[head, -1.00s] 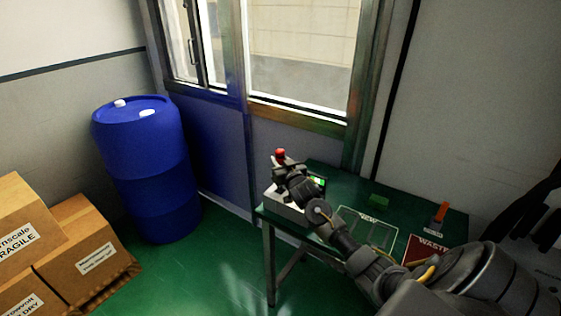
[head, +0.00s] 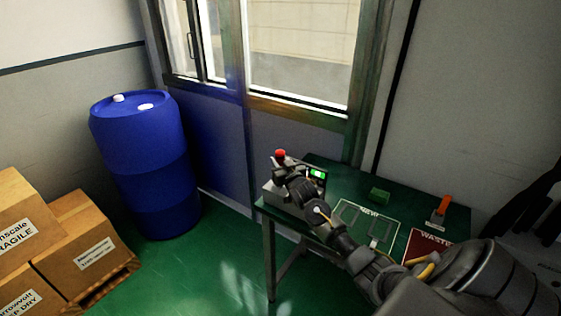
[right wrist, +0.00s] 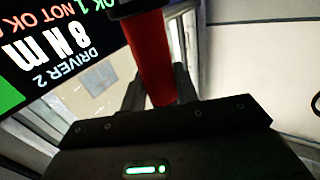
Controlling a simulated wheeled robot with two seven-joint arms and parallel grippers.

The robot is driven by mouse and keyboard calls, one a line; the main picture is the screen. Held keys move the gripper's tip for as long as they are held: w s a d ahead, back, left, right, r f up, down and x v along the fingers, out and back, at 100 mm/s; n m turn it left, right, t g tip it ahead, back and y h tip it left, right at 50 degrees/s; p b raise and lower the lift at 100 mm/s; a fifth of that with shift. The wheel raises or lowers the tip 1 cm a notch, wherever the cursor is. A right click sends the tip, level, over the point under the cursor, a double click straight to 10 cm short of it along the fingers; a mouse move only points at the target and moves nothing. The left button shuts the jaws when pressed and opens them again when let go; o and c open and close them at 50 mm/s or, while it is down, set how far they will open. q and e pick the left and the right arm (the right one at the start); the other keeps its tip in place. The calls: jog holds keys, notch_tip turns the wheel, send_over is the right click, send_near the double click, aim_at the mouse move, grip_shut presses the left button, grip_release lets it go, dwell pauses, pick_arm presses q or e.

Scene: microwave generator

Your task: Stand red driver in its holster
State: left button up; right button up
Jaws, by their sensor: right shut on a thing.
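My right gripper (head: 282,166) is shut on the red driver (head: 280,154), whose red top stands up above the fingers over the grey box at the table's left end. In the right wrist view the red driver (right wrist: 150,60) runs between the dark fingers (right wrist: 158,92), with a dark part at the picture's top edge. My gripper and arm hide most of the driver and of the grey box (head: 271,196) in the head view. I cannot make out a holster for it. My left gripper is not in view.
A lit screen (head: 317,173) reading "DRIVER 2, 8 Nm" in the wrist view stands close beside the gripper.

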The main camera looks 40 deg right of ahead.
jog(key=shift+f+b, duration=0.4)
jog(key=shift+f, duration=0.6)
jog(key=shift+f+b, duration=0.25)
jog(key=shift+b, duration=0.05)
jog(key=shift+f, duration=0.2)
dwell(0.8)
jog(key=o, duration=1.2)
jog(key=shift+f, duration=0.15)
jog(key=b+v, duration=0.1)
jog(key=v, duration=1)
